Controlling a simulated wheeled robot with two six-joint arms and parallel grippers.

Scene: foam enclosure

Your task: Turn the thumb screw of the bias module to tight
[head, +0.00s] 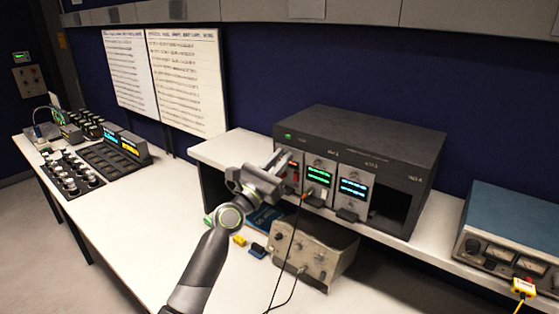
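A dark grey rack (375,136) stands on the raised shelf with several module slots. The leftmost module (293,172) has a red display and is partly covered by my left gripper. Beside it are a module with a green display (319,177) and one with a blue display (353,188). The module labels are too small to read, so I cannot tell which is the bias module, and I cannot make out its thumb screw. My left gripper (281,160) is at the front of the leftmost module; whether its fingers touch anything is unclear. My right gripper is not in view.
The rack's rightmost slot (393,207) is empty and dark. Below the shelf stands a beige instrument box (312,252) with dark cables in front. A blue-topped instrument (514,227) is at the right. The front of the white bench (130,225) is clear.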

